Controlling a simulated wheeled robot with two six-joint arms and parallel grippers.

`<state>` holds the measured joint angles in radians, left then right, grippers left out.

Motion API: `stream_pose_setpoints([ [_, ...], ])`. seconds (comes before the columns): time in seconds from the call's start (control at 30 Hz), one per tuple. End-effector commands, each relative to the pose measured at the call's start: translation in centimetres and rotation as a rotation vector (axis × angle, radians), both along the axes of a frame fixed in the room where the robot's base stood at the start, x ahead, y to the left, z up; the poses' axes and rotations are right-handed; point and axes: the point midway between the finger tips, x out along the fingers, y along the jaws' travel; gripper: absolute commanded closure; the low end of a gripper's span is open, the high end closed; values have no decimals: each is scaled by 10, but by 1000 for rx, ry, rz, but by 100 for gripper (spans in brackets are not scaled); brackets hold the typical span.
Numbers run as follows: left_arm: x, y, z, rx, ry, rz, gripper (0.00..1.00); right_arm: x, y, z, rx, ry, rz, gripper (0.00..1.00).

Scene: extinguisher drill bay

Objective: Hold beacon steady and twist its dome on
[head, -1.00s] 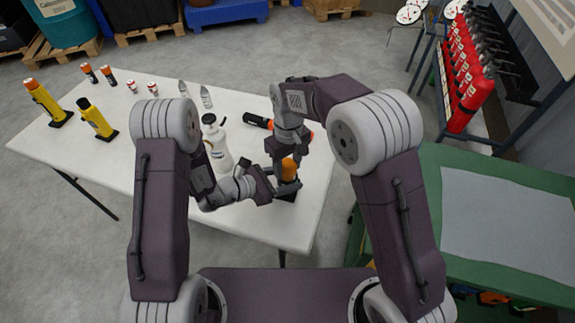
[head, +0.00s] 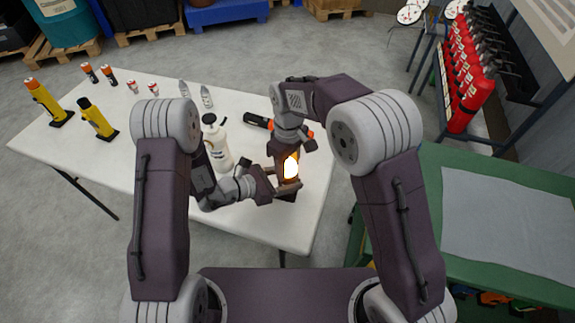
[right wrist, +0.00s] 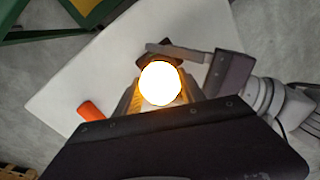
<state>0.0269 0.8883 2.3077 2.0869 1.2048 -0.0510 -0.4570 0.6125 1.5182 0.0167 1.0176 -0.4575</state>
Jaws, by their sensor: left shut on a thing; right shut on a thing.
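The beacon stands upright near the table's right front part, its dark base (head: 289,198) partly hidden by my left gripper. Its orange dome (head: 291,166) sits on top and glows bright; it shows as a glaring white disc in the right wrist view (right wrist: 160,83). My left gripper (head: 284,189) is shut on the beacon's body from the left side. My right gripper (head: 290,155) points down from above and is shut on the dome. The glare and the fingers hide the joint between dome and body.
On the white table (head: 255,225), a white bottle (head: 217,142) stands just left of the beacon. An orange-and-black object (head: 257,121) lies behind. Two yellow units (head: 97,118) and several small items stand at the far left. A green bench (head: 500,270) is at right.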

Motion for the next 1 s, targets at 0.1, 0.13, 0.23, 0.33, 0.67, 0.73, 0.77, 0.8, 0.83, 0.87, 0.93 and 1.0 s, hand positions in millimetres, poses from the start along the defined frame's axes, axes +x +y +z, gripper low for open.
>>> stream_pose_setpoints([
  [0.1,0,1,-1,2,2,0,100,1,-1,1,-2,-2,2,48],
  [0.13,0,1,-1,2,2,0,100,1,-1,1,-2,-2,1,44],
  [0.23,0,0,-1,2,2,0,100,1,-1,1,-1,-2,1,44],
  [0.33,0,0,-1,2,2,0,100,0,0,0,-1,-2,0,44],
  [0.67,0,0,-1,1,2,-1,100,2,0,43,2,-7,0,44],
  [0.73,0,0,-1,2,1,-1,100,2,0,62,2,-7,0,44],
  [0.77,0,0,-1,2,1,-1,100,2,0,70,2,-7,0,44],
  [0.8,0,0,-1,2,1,-1,100,2,-1,80,1,-6,0,44],
  [0.83,0,0,-1,2,1,-1,100,3,-1,86,1,-6,0,44],
  [0.87,0,0,-1,2,1,-1,100,3,-1,93,1,-6,0,44],
  [0.93,0,0,-1,2,1,-1,100,2,-1,105,1,-4,0,44],
  [1.0,-1,0,-1,2,1,-1,100,2,-1,113,1,-4,0,44],
])
